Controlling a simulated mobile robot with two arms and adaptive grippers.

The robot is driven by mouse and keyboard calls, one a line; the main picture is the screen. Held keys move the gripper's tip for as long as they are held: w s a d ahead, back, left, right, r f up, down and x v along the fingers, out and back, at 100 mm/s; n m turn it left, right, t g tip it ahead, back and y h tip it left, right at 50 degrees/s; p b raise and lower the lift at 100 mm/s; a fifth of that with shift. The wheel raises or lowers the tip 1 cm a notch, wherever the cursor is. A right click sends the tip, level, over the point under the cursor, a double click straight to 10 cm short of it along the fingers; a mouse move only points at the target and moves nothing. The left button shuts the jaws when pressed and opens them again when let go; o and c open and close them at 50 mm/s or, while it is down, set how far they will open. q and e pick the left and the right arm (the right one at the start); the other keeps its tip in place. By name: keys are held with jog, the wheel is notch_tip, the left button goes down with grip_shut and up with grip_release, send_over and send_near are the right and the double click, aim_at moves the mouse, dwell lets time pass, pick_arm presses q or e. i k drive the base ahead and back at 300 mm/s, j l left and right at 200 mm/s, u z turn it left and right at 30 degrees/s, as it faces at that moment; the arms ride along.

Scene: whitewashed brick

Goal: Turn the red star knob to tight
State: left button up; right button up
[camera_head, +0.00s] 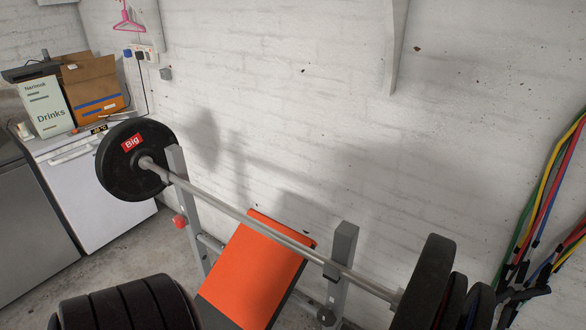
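The red star knob (180,221) is small in the view, on the left upright (187,205) of the weight bench's rack, below the barbell. Its turned position and how tight it is are too small to tell. The barbell (245,220) rests across the left upright and the right upright (342,262). A black plate marked "Big" (120,172) is on its left end, and black plates (428,280) are on its right end. Neither of my grippers is in view.
The orange bench pad (255,275) slants between the uprights. Several black round plates (130,305) fill the bottom left. A white appliance (105,190) holds a "Drinks" box (47,108) and a cardboard box (92,85). Coloured bands (548,200) hang at right. Some bare floor (120,252) shows left of the knob.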

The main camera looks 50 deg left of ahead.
aim_at(178, 221)
jog(key=l+u, duration=0.1)
jog(key=u, duration=0.4)
jog(key=k+u, duration=0.15)
jog(key=u, duration=0.35)
jog(key=k+l+u, duration=0.1)
jog(key=u, duration=0.4)
jog(key=k+u, duration=0.1)
jog(key=u, duration=0.4)
